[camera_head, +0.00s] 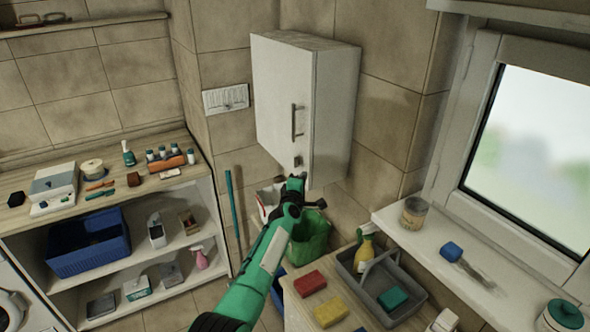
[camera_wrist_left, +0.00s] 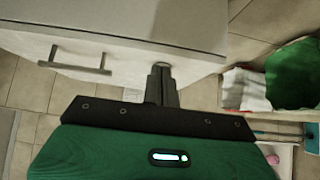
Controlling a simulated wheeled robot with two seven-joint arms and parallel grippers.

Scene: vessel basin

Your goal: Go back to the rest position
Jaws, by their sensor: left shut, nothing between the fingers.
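My left arm reaches up from the bottom of the head view, and my left gripper (camera_head: 296,180) is just below the lower front of a white wall cabinet (camera_head: 283,95). In the left wrist view the gripper's fingers (camera_wrist_left: 162,84) are together with nothing between them. Their tips overlap a small round fitting at the cabinet's lower edge; I cannot tell whether they touch it. The cabinet door looks shut, and its bar handle (camera_head: 298,120) also shows in the left wrist view (camera_wrist_left: 75,60). My right gripper is in neither view.
A green bin (camera_head: 311,240) stands behind my left forearm. A grey caddy (camera_head: 350,285) with a yellow spray bottle sits on the counter at right, beside red and yellow sponges. A window sill holds a can (camera_head: 413,214). Shelves (camera_head: 160,262) stand at left.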

